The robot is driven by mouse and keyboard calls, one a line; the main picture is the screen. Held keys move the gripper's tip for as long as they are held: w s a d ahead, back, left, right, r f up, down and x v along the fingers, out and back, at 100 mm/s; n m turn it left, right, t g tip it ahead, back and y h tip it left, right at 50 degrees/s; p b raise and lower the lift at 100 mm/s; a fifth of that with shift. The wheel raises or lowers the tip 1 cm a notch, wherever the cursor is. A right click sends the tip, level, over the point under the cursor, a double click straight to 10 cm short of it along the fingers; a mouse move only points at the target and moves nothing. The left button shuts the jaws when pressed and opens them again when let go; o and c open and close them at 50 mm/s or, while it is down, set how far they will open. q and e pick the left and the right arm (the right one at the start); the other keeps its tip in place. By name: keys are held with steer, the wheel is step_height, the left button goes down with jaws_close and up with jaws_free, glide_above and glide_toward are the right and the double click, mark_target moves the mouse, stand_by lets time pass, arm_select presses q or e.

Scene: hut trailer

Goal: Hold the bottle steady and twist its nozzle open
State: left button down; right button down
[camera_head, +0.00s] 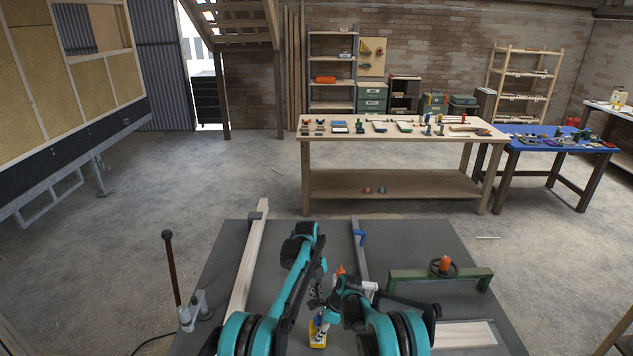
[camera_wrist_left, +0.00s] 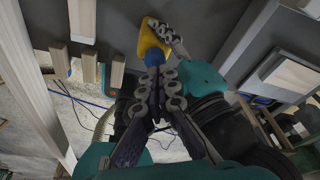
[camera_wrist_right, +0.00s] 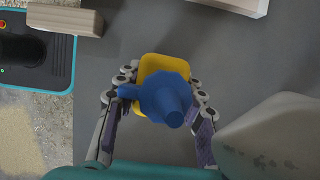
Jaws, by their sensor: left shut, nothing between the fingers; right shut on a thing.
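The yellow bottle (camera_wrist_right: 150,68) with its blue nozzle (camera_wrist_right: 165,103) sits between the fingers of my right gripper (camera_wrist_right: 160,100), which is shut on the bottle's sides. In the head view the bottle (camera_head: 318,336) shows low in the middle, partly hidden by my arms. In the left wrist view the blue nozzle (camera_wrist_left: 155,57) points toward my left gripper (camera_wrist_left: 158,84). My left gripper is shut and empty, its fingertips right by the nozzle; I cannot tell whether they touch it. Finger links of my right gripper (camera_wrist_left: 172,38) show beside the bottle there.
A grey work surface (camera_head: 225,270) lies under my arms, with a long wooden beam (camera_head: 250,250) on the left and a green bar (camera_head: 415,279) on the right. A wooden workbench (camera_head: 400,140) with tools stands beyond. Concrete floor (camera_head: 220,175) is open between them.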

arm_select(q)
steer(key=shift+w+x, duration=0.1)
steer(key=shift+x, duration=0.5)
steer(key=shift+w+x, duration=0.15)
steer(key=shift+x, duration=0.45)
steer(key=shift+s+a, duration=0.1)
steer(key=shift+s, duration=0.35)
steer(key=shift+s+a+f, duration=0.1)
steer(key=shift+s+a, duration=0.15)
steer(key=shift+a, duration=0.2)
steer(key=shift+w+a, duration=0.15)
stand_by(0.4)
steer(key=shift+w+a, duration=0.1)
steer(key=shift+w+a+r, duration=0.1)
steer(key=shift+r, duration=0.2)
steer(key=v, duration=0.3)
steer(key=s+v, duration=0.1)
steer(key=v, duration=0.1)
steer(key=shift+s+d+r, duration=0.1)
steer(key=shift+d+r, duration=0.3)
steer(key=shift+d, duration=0.15)
